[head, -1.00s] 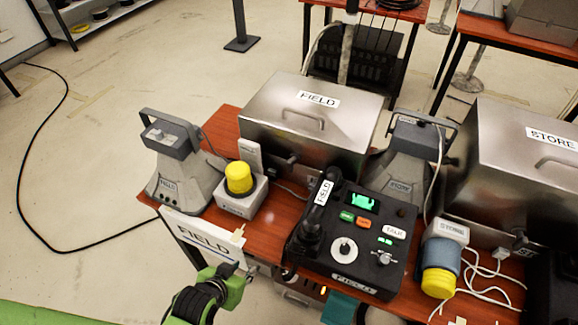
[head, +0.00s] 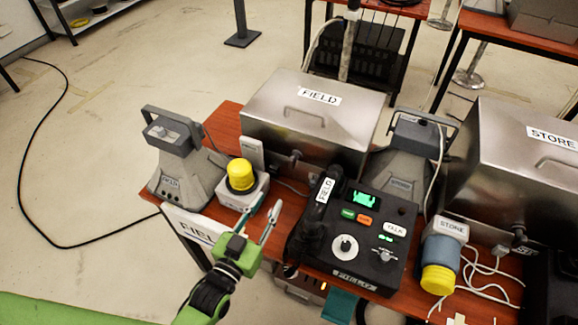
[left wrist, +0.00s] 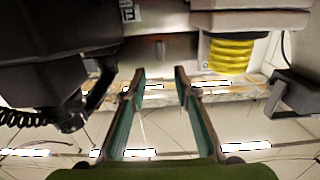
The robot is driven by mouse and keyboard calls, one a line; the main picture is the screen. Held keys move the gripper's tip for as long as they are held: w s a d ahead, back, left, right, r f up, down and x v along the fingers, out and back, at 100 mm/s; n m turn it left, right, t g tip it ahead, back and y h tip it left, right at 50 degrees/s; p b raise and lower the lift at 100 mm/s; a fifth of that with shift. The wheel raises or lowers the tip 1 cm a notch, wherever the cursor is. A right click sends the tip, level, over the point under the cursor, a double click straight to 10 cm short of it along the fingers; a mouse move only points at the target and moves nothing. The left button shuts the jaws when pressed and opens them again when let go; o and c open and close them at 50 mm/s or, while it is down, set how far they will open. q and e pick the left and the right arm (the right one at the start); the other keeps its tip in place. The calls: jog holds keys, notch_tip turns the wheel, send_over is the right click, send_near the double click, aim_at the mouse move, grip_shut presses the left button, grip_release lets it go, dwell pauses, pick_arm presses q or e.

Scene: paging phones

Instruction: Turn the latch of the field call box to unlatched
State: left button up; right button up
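The field call box (head: 262,118) is a silver metal box with a FIELD label on its sloped lid, at the back of the orange table. Its small latch (head: 295,157) is on the front face, and appears as a short upright grey tab in the left wrist view (left wrist: 158,48). I cannot tell its exact setting. My left gripper (head: 268,206) is open and empty, in front of the box between the yellow lamp and the desk phone. In the left wrist view the open fingers (left wrist: 160,74) point toward the latch, apart from it. My right gripper is not in view.
The yellow lamp (head: 240,176) stands left of my left gripper. The black phone console (head: 380,230) with its FIELD handset (head: 312,215) is on the right. Grey horn speakers (head: 185,165) flank the box. The STORE box (head: 505,185) is farther right.

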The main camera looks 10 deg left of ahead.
aim_at(290, 165)
pick_arm(q)
jog(key=x, duration=0.9)
jog(key=p+x, duration=0.1)
jog(key=x, duration=0.4)
jog(key=shift+r, duration=0.4)
grip_shut()
